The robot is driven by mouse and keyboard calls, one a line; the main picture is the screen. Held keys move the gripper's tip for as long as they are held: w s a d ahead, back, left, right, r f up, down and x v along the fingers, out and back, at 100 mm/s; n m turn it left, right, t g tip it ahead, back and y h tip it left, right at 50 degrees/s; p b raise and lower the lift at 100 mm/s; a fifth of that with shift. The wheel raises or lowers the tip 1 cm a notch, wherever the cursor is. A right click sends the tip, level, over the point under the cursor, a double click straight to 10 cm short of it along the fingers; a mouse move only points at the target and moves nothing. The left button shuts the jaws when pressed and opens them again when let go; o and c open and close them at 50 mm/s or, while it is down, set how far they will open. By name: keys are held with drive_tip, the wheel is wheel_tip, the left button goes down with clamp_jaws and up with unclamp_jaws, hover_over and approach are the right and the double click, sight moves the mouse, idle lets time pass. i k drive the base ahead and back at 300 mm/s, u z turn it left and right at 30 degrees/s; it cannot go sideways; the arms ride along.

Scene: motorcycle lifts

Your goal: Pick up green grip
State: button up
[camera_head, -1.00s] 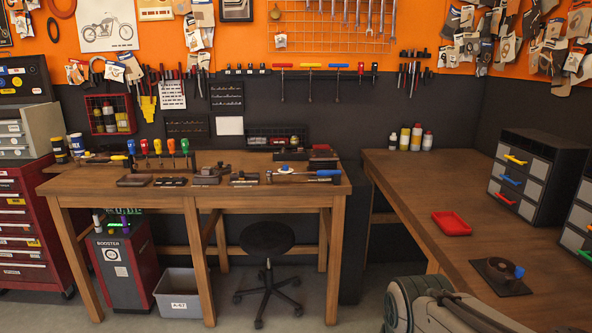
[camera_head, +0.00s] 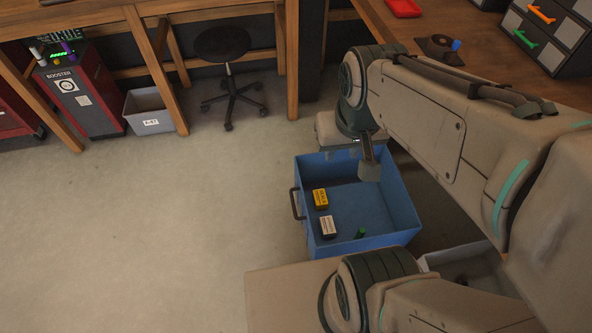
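A small green piece (camera_head: 360,233), which looks like the green grip, lies on the floor of an open blue drawer (camera_head: 400,205) near its front right corner. It is small, and its full shape is hard to make out. My gripper (camera_head: 369,168) is above the far part of the drawer, apart from the green piece, with nothing visible held in it. Its fingers are seen from behind and partly hidden by my arm, so their opening cannot be made out.
A yellow box (camera_head: 320,198) and a pale-labelled box (camera_head: 327,225) lie in the drawer, left of the green piece. A dark handle (camera_head: 296,204) is on the drawer's left side. A black stool (camera_head: 222,45) and grey bin (camera_head: 148,108) stand farther back. The floor at left is clear.

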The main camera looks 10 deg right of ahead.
sight(361, 231)
drive_tip(key=k, duration=0.25)
drive_tip(key=z, duration=1.9)
drive_tip(key=k, duration=0.85)
drive_tip(key=u, duration=1.4)
drive_tip(key=i, duration=1)
